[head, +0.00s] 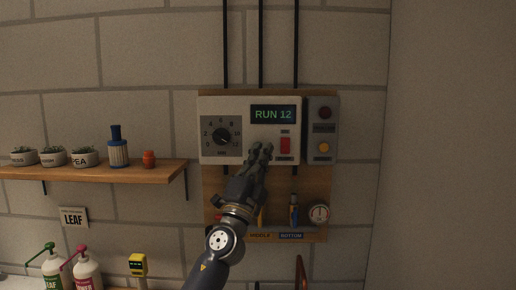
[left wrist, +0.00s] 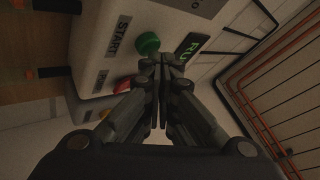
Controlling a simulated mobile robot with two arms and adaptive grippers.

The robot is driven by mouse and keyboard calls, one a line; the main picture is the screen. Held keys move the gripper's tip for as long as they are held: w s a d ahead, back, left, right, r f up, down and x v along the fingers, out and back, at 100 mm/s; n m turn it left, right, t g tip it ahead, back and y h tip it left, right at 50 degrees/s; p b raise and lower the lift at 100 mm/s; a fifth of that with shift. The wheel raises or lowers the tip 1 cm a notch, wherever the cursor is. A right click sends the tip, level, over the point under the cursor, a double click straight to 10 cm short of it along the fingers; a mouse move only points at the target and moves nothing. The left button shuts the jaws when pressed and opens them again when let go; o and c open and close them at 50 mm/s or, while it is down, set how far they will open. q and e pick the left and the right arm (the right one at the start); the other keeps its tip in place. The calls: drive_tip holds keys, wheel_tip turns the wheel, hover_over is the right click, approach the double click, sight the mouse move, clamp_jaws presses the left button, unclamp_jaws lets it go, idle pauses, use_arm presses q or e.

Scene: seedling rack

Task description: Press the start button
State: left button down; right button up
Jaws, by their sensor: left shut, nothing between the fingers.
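The control box (head: 236,151) hangs on the wall with a dial (head: 222,136) and a lit display (head: 273,114) reading RUN 12. In the left wrist view the round green button (left wrist: 148,43) sits beside a START label (left wrist: 121,35). In the head view my left gripper hides this button. My left gripper (head: 260,152) is shut and empty, in front of the box's lower middle. In the left wrist view its fingertips (left wrist: 161,62) are close to the green button; I cannot tell whether they touch it. My right gripper is not in view.
A red switch (head: 285,146) is just right of my gripper. A grey side panel (head: 322,113) carries a dark red lamp and an amber lamp (head: 323,147). A wooden shelf (head: 120,171) with pots is at left. A screwdriver (head: 293,210) and round gauge (head: 319,214) are below the box.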

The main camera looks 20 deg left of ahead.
use_arm(q)
drive_tip(key=s+d+p, duration=0.1)
drive_tip(key=s+p, duration=0.2)
drive_tip(key=s, duration=0.2)
drive_tip(key=shift+s+d+p, duration=0.3)
drive_tip(key=shift+s, duration=0.1)
drive_tip(key=shift+f, duration=0.1)
idle(0.5)
